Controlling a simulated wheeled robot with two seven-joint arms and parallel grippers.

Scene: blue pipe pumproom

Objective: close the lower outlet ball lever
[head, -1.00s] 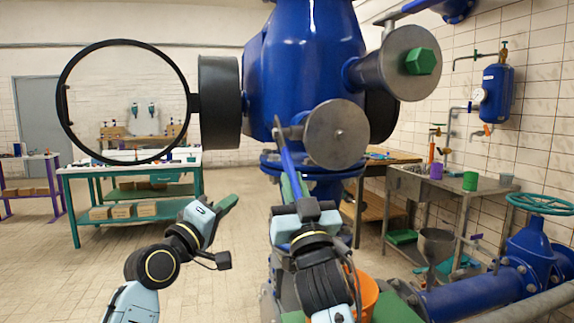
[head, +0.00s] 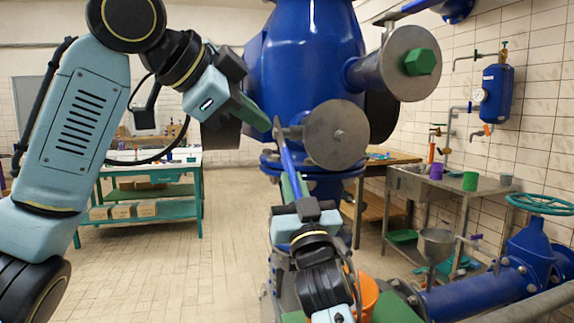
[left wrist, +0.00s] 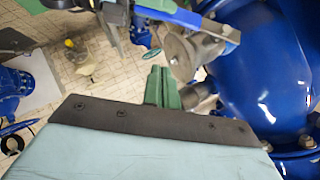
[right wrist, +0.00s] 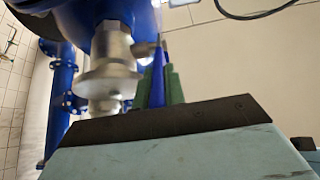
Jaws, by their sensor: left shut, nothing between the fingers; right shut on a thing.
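The outlet ball lever (head: 287,158) is a blue bar that slopes down from its pivot beside a round grey flange (head: 337,134). My right gripper (head: 292,188) is shut on the lever's lower part. In the right wrist view the blue lever (right wrist: 158,80) stands between the green fingers. My left gripper (head: 266,122) is shut and empty, raised beside the upper end of the lever, left of the flange. In the left wrist view its green fingers (left wrist: 160,82) are together, and the blue lever (left wrist: 190,17) crosses beyond them. Whether they touch the valve is unclear.
The large blue pump body (head: 305,65) rises behind the valve. A grey outlet with a green hex plug (head: 420,61) juts out at right. A steel bench (head: 450,185) and a blue pipe (head: 470,298) stand at right. The tiled floor at left is open.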

